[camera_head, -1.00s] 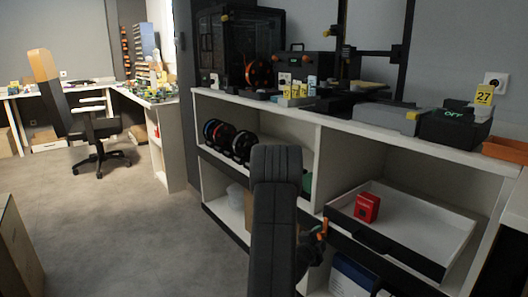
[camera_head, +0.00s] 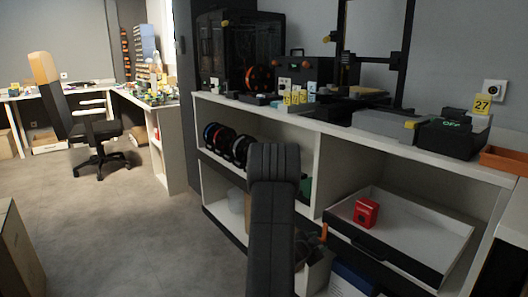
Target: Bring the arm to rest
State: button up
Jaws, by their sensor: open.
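My own arm rises as a dark, ribbed link in the lower middle of the head view, in front of the shelf unit.
A white shelf unit (camera_head: 415,157) runs along the right. Its tray drawer (camera_head: 440,228) is pulled out and holds a red box (camera_head: 366,212). Black spools (camera_head: 240,148) sit left of my arm. An office chair (camera_head: 98,132) stands far left; the grey floor (camera_head: 140,235) is clear.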

jog(key=shift+w+a+r+n+g+h+p, duration=0.1)
jog(key=shift+n+g+h+p, duration=0.65)
jog(key=shift+p, duration=1.25)
jog(key=shift+w+a+n+g+h+p, duration=0.1)
jog(key=shift+n+g+p, duration=0.35)
jog(key=shift+n+p, duration=1.2)
jog(key=shift+m+p, duration=0.3)
jog(key=shift+p, duration=0.05)
